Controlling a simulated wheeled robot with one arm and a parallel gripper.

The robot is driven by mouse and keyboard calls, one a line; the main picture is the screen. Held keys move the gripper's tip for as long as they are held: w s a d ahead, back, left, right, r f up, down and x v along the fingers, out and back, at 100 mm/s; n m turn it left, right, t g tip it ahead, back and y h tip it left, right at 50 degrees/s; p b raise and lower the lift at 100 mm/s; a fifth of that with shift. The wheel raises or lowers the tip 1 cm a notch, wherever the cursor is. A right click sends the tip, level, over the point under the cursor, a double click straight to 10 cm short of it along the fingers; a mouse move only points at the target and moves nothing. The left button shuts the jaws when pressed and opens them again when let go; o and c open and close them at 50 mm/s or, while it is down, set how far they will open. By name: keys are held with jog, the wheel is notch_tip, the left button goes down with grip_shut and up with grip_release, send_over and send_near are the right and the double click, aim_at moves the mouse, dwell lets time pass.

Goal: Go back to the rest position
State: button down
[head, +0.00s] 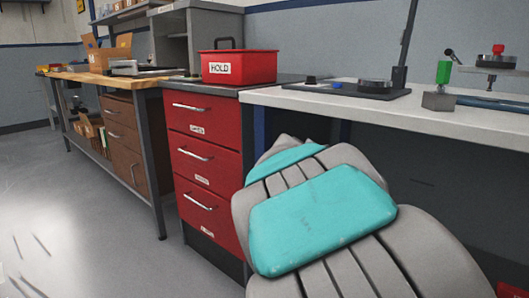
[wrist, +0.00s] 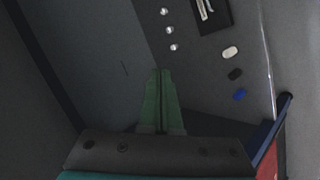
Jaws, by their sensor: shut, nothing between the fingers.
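My gripper (wrist: 160,74) shows in the wrist view as two green fingers lying together, shut, with nothing between them. Its tips point towards a dark grey surface. In the head view my grey and teal arm fills the lower right, in front of the white bench (head: 455,119) and beside the red drawer cabinet (head: 207,160). The gripper itself cannot be made out in the head view.
A red box (head: 250,69) marked HOLD stands on the cabinet. A gauge stand (head: 360,89) and a green-topped tool (head: 441,86) are on the white bench. A wooden bench (head: 110,78) stands at left. Floor (head: 95,230) at left is clear.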

jog(key=s+d+f+m+g+y, duration=0.25)
jog(key=s+f, duration=0.25)
jog(key=s, duration=0.6)
jog(key=s+a+f+g+y, duration=0.2)
jog(key=s+a+f, duration=0.1)
jog(key=s, duration=0.4)
jog(key=s+a+f+g+y, duration=0.1)
jog(key=s+a+f+y, duration=0.1)
jog(key=s+a+f, duration=0.35)
jog(key=s+a+f+g+y, duration=0.1)
jog(key=s+f+g+y, duration=0.1)
jog(key=s, duration=0.7)
jog(key=s+p+v, duration=0.2)
jog(key=p+v, duration=1.2)
jog(key=shift+s+r, duration=0.3)
jog(key=shift+s, duration=0.4)
jog(key=c, duration=1.6)
grip_release()
jog(key=shift+a+m+t+y, duration=0.1)
jog(key=shift+m+t+y, duration=0.15)
